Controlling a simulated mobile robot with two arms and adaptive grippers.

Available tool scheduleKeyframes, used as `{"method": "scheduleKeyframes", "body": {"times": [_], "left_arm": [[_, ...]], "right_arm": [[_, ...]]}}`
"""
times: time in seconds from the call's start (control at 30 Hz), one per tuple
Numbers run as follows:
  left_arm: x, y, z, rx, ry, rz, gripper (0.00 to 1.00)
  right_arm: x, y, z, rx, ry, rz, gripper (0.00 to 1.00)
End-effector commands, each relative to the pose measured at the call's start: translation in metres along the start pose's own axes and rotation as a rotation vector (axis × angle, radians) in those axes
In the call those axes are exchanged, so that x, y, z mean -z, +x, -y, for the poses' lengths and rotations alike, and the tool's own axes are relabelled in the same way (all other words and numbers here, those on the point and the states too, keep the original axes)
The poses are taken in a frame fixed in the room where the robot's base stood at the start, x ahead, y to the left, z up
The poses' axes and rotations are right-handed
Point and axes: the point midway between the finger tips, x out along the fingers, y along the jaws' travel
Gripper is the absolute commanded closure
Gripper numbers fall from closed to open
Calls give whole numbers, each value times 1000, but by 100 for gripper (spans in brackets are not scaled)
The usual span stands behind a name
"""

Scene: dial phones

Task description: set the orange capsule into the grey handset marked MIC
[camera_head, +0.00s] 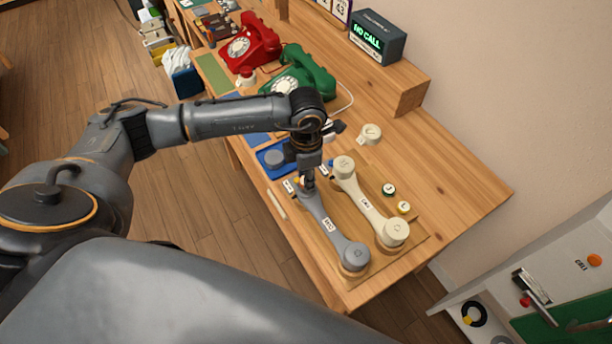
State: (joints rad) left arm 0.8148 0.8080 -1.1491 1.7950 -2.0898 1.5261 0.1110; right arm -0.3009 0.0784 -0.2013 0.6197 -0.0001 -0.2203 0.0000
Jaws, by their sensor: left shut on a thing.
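The grey handset (335,232) lies on a wooden board at the table's front edge, with a white label on its grip that is too small to read surely. Its near end is a round cup; its far end is partly hidden by my left gripper. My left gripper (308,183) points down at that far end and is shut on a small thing. A small patch of orange, seemingly the orange capsule (298,181), shows beside the fingertips; most of it is hidden. I cannot tell whether it touches the handset. My right gripper is out of view.
A blue tray (265,146) holds a grey round part. Red (253,42) and green (301,77) phones stand farther back. The table's right side is clear.

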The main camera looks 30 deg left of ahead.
Motion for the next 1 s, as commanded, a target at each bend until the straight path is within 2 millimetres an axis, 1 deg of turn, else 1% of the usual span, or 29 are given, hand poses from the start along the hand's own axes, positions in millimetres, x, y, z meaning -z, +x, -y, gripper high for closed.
{"method": "scheduleKeyframes", "body": {"times": [0.27, 0.67, 1.0], "left_arm": [[0, -1, 0, 0, 0, 0, 95], [0, 0, 0, -1, 0, 1, 95], [0, -1, 0, -1, 0, 1, 95]], "right_arm": [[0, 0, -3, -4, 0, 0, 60], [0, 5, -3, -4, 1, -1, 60], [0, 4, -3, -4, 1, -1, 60]]}}
